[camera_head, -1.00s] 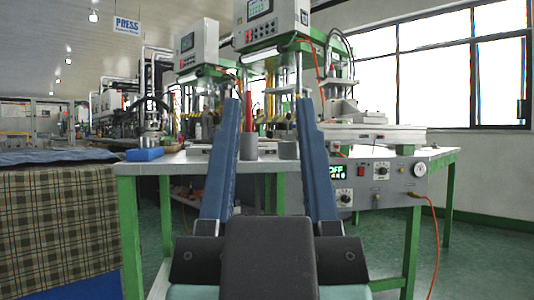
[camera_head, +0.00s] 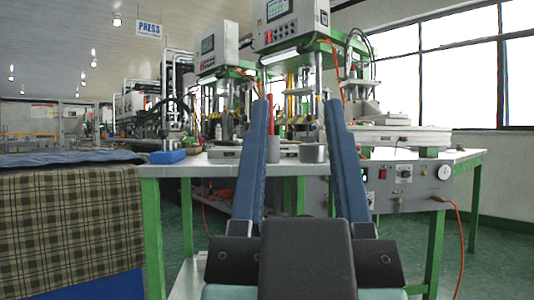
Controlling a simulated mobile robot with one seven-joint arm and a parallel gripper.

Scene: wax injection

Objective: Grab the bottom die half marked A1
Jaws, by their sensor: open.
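My gripper (camera_head: 297,100) points forward with its two long blue fingers spread wide apart and nothing between their tips. Behind the fingers is the workbench (camera_head: 190,172) with a pale top and green legs. No A1 marking can be read, so I cannot tell which piece is the bottom die half.
A blue block (camera_head: 167,157) lies at the bench's left end. A press with a control box (camera_head: 290,22) rises behind. A panel with a gauge (camera_head: 415,174) hangs at the right, with an orange hose (camera_head: 456,235). A plaid-covered table (camera_head: 70,230) stands at left.

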